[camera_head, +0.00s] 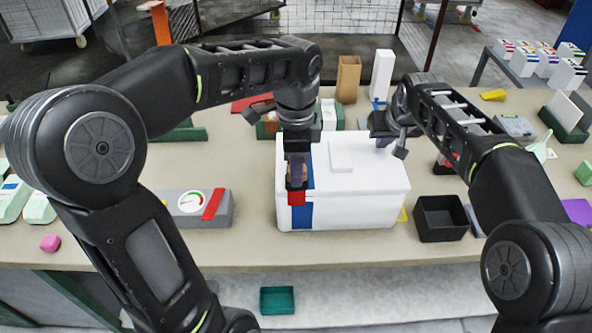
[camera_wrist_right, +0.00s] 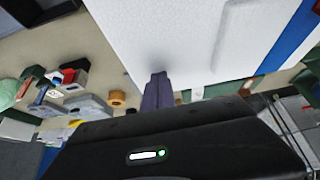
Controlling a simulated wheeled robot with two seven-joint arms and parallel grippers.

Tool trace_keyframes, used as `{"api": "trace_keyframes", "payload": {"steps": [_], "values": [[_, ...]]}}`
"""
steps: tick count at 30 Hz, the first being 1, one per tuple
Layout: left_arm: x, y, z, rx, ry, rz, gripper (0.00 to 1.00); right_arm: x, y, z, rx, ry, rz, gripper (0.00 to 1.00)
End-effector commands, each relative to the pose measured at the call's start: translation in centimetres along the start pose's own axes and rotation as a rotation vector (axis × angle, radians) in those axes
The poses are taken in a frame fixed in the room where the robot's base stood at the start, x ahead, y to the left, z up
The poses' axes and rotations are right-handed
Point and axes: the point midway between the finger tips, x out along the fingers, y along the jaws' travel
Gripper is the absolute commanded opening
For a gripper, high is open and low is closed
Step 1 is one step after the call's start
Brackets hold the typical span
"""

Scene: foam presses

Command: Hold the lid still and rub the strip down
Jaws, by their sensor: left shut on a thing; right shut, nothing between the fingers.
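A white foam box with a lid (camera_head: 372,174) stands on the table; the lid has a raised rectangular pad. A blue strip (camera_head: 302,216) runs along the left part of the lid and down the front; it also shows in the right wrist view (camera_wrist_right: 290,40). My left gripper (camera_head: 297,174) points down over the strip near the lid's front edge, shut on a small tan-and-red block (camera_head: 297,197), partly hidden by the fingers. My right gripper (camera_head: 384,141) is shut and empty, its fingertips (camera_wrist_right: 158,78) at the lid's white top towards the back right; contact is unclear.
A black open bin (camera_head: 441,218) stands right of the box. A grey unit with a dial (camera_head: 198,203) lies to the left. A brown block (camera_head: 348,79) and a tall white block (camera_head: 382,74) stand behind. Bare table lies in front of the box.

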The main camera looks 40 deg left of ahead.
Motion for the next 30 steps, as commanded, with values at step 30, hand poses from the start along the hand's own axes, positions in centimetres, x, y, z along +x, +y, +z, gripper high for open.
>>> {"api": "trace_keyframes", "payload": {"steps": [30], "values": [[0.5, -1.7, 0.1, -0.001, -0.001, -0.002, 0.00, 0.6, 0.0, 0.7, -0.001, -0.017, 0.001, 0.00]]}}
